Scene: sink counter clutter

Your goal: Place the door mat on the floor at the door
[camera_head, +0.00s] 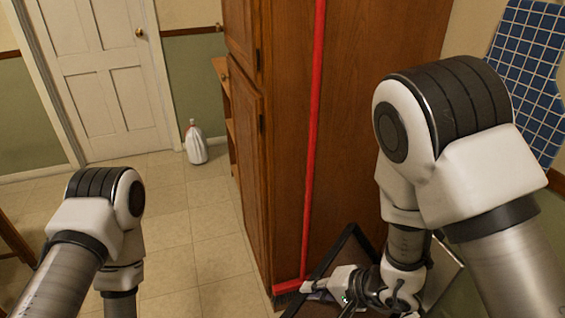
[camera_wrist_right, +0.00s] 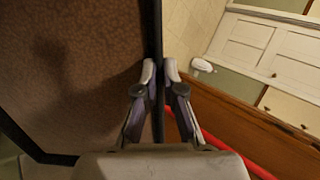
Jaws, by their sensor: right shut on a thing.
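The door mat is brown with a black border. It fills the left of the right wrist view (camera_wrist_right: 80,75) and shows partly behind my right forearm in the head view (camera_head: 349,258), tilted up beside the cabinet. My right gripper (camera_head: 310,291) is shut on the mat's black edge, with one finger on each side of it in the wrist view (camera_wrist_right: 159,73). The white door (camera_head: 108,82) is at the far upper left, shut, with a brass knob. The floor in front of it (camera_head: 125,170) is bare. My left gripper is out of the frame below my left arm.
A tall wooden cabinet (camera_head: 355,110) stands between the mat and the door area. A red-handled broom (camera_head: 312,150) leans against it, close to my right gripper. A white jug (camera_head: 195,143) stands on the floor right of the door. The tiled floor (camera_head: 205,225) left of the cabinet is clear.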

